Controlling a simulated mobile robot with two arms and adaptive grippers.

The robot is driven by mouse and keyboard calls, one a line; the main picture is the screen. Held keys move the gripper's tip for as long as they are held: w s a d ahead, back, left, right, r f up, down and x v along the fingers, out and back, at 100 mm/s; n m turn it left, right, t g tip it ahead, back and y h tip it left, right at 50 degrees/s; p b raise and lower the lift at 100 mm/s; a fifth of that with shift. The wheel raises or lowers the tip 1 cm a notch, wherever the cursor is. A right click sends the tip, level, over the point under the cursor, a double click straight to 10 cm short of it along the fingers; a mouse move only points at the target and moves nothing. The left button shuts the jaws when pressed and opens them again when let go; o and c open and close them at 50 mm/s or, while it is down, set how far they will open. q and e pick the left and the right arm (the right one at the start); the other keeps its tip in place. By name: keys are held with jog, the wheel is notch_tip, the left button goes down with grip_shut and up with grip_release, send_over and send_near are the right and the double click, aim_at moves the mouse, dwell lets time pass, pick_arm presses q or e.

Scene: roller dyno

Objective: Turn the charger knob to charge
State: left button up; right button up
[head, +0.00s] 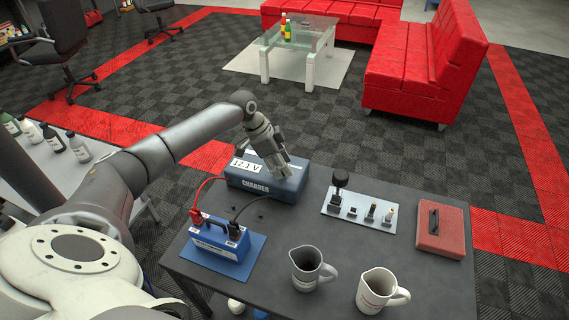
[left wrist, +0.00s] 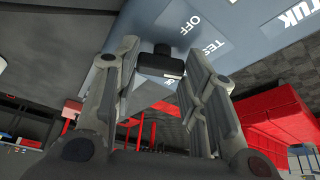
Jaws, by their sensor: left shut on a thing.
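The blue charger (head: 262,187) stands at the table's back left, with "CHARGER" on its front and a display reading 12.1 V. My left gripper (head: 280,172) reaches down onto the right part of its top. In the left wrist view my left gripper (left wrist: 164,66) has its fingers on both sides of the black charger knob (left wrist: 161,64) and is shut on it. The words "OFF" and "TES", partly cut off, show on the panel beside the knob. In the head view the gripper hides the knob. My right gripper is not in view.
A blue-and-white battery (head: 218,242) with red and black cables sits on a blue mat in front of the charger. A light plate with several small parts (head: 360,208), a red case (head: 441,230) and two mugs (head: 310,268) (head: 379,290) are to the right.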

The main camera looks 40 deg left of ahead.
pick_arm(q)
jog(key=m+b, duration=0.1)
jog(key=m+g+b, duration=0.1)
jog(key=m, duration=0.1)
jog(key=m+h+b, duration=0.1)
jog(key=m+b, duration=0.1)
jog(key=shift+w+a+g, duration=0.3)
jog(key=shift+a+g, duration=0.05)
jog(key=shift+g, duration=0.05)
jog(key=shift+a+m+g+b, duration=0.15)
jog(key=shift+m+g+b, duration=0.35)
jog(key=shift+m+b, duration=0.5)
jog(key=shift+a+f+m+g+b, duration=0.1)
jog(key=shift+a+m+g+b, duration=0.2)
jog(key=shift+m, duration=0.5)
jog(key=shift+s+f, duration=0.15)
jog(key=o, duration=0.9)
jog(key=shift+a+f, duration=0.15)
jog(key=shift+o, duration=0.6)
jog(key=shift+a+f, duration=0.15)
jog(key=shift+a, duration=0.05)
